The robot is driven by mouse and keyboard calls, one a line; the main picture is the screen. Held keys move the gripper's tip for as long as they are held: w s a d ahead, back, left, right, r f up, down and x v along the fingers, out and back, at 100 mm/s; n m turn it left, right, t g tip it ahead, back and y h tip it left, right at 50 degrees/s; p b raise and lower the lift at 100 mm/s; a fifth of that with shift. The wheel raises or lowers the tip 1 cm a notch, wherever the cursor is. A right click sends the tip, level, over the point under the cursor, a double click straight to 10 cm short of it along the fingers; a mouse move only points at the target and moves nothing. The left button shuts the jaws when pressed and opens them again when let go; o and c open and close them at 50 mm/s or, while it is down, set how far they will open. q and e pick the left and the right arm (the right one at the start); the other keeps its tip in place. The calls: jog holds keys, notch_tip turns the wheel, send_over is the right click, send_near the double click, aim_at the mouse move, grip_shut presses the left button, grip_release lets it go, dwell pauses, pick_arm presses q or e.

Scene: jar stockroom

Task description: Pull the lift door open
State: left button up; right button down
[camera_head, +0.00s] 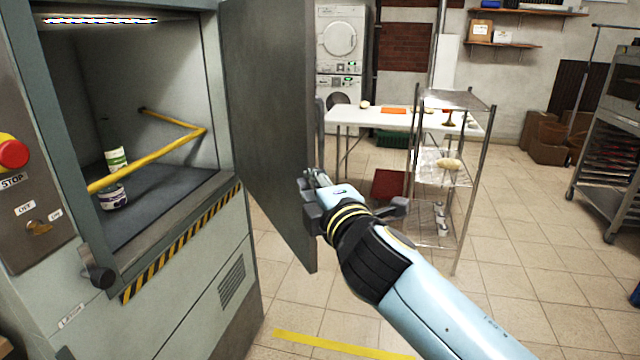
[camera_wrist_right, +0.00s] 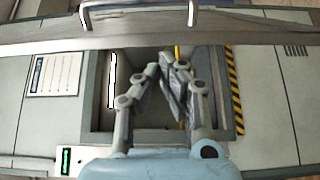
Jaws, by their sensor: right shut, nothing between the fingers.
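The lift door (camera_head: 268,125) is a dark grey panel. It stands swung out from the right side of the lift opening, so the lift (camera_head: 190,265) is open. My right gripper (camera_head: 310,180) is in front of the door's free edge, shut and empty; I cannot tell whether it touches the door. In the right wrist view its fingers (camera_wrist_right: 168,72) point toward the lift opening. The door's edge (camera_wrist_right: 60,42) crosses the top of that view, with a metal bar handle (camera_wrist_right: 140,9) beyond it. My left gripper is not in view.
A wire rack (camera_head: 455,185) and a white table (camera_head: 365,118) stand behind my right arm.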

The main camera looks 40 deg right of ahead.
aim_at(302, 167)
jog(key=x, duration=0.5)
jog(key=shift+w+r, duration=0.2)
jog(key=shift+r, duration=0.1)
jog(key=d+p, duration=0.1)
jog(key=d, duration=0.3)
jog(key=shift+f, duration=0.15)
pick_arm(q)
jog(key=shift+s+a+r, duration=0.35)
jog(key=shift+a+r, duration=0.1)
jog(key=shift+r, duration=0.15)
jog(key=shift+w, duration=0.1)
pick_arm(e)
jog(key=shift+f, duration=0.1)
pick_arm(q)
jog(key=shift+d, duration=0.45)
pick_arm(e)
jog(key=shift+d, duration=0.4)
